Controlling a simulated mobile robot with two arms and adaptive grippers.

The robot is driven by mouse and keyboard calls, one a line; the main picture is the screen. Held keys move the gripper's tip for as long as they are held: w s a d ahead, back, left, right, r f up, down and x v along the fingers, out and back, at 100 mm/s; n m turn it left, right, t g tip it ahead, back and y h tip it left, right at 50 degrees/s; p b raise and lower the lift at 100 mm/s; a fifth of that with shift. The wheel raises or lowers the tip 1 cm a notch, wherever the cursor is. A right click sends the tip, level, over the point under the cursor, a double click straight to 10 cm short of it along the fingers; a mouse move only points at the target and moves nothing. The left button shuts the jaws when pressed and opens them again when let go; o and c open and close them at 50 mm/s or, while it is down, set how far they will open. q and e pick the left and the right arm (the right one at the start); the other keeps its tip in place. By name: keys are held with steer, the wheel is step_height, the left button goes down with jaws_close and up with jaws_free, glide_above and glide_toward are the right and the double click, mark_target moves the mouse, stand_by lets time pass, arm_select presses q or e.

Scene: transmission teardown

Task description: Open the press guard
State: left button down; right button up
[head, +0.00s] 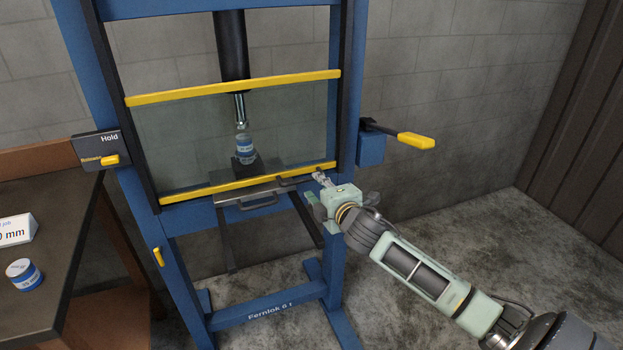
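The press guard (180,141) is a clear panel with yellow bars along its top and bottom, set between dark rails on the blue press frame (351,60). My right gripper (320,177) is at the right end of that bar, close to the handle. I cannot tell whether it touches the handle or whether its fingers are open or shut. My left gripper is out of view.
A yellow-tipped lever (414,140) sticks out right of the frame, above my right arm. A Hold control box (100,149) is on the left post. Floor at right is clear.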

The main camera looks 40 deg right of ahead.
mark_target(313, 180)
steer(key=shift+x, duration=2.95)
jaws_close()
